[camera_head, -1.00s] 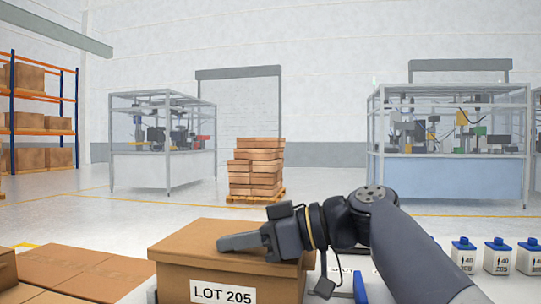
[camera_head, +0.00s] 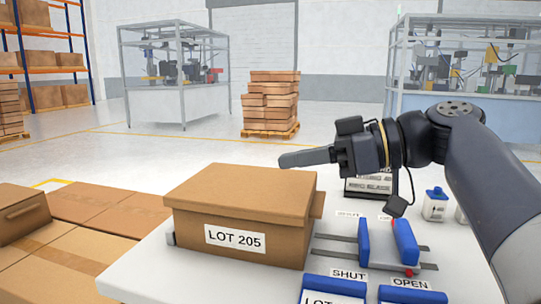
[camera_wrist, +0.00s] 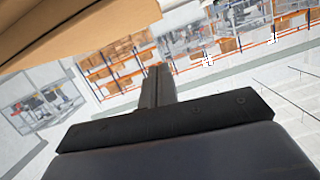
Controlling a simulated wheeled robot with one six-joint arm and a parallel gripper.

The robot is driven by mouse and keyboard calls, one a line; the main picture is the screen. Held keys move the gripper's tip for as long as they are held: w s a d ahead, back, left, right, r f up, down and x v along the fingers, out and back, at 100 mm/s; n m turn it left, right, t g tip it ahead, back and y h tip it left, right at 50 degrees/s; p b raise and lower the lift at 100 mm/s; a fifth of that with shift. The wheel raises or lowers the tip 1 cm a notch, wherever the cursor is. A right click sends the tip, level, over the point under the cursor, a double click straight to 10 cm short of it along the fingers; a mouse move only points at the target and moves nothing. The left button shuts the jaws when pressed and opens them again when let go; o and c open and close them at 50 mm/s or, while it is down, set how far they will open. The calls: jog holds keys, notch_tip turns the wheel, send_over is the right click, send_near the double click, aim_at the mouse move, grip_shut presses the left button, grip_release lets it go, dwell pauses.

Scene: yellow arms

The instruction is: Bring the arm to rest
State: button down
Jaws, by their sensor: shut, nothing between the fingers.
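My gripper (camera_head: 306,157) is at the end of my dark arm in the head view, pointing left. It is shut and empty, with its fingers together. It is in the air just above and behind the right rear part of a brown box (camera_head: 240,210) labelled LOT 205. I cannot tell whether the fingertips clear the lid by much. In the wrist view the shut fingers (camera_wrist: 157,82) point away into the room, and a brown surface fills the upper left.
The box sits on a white table (camera_head: 150,262). Right of it are blue blocks (camera_head: 364,243) on rails, SHUT and OPEN signs, blue trays (camera_head: 333,290) and a white bottle (camera_head: 434,205). Cartons (camera_head: 95,205) lie left. Stacked boxes (camera_head: 270,100) and machine cages stand behind.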

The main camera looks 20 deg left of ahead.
jog(key=shift+v, duration=0.8)
jog(key=b, duration=0.3)
send_over(247, 201)
jog(key=f, duration=0.2)
jog(key=shift+d+f, duration=0.25)
jog(key=shift+f, duration=0.15)
jog(key=shift+w+a+f+b, duration=0.1)
jog(key=shift+a+f+b, duration=0.05)
jog(key=shift+f+b, duration=0.3)
jog(key=shift+a+f+b, duration=0.15)
jog(key=shift+f+b, duration=0.05)
jog(key=shift+f, duration=0.4)
jog(key=shift+f+b, duration=0.55)
jog(key=shift+f, duration=0.3)
jog(key=shift+r, duration=0.1)
